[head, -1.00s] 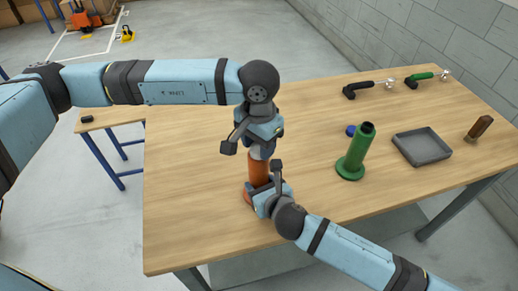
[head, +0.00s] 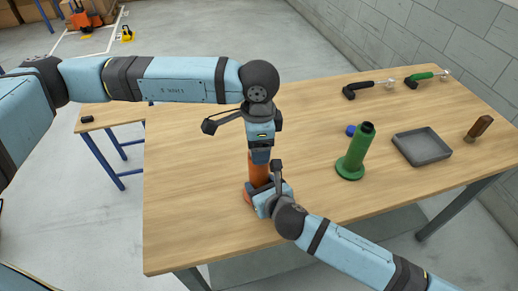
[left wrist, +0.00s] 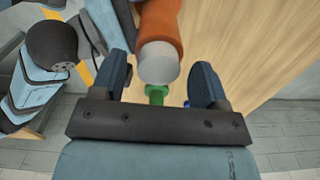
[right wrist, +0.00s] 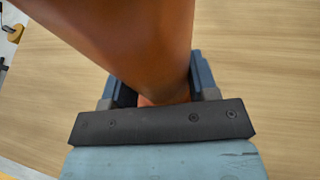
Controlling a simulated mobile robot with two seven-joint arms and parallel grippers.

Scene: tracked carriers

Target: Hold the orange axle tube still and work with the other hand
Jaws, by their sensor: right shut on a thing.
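The orange axle tube (head: 259,171) stands upright on the table, with part of its base showing at the left. My right gripper (head: 264,190) is shut on it low down; the tube fills the space between the fingers in the right wrist view (right wrist: 145,45). My left gripper (head: 260,157) points down over the tube's top. In the left wrist view its fingers (left wrist: 160,85) are open, one on each side of the tube's round grey end (left wrist: 158,63), with gaps showing. The head view hides the tube's top behind the left gripper.
A grey tray (head: 421,147), a brown-handled tool (head: 479,128), a black-handled tool (head: 369,87) and a green-handled tool (head: 424,77) lie farther right.

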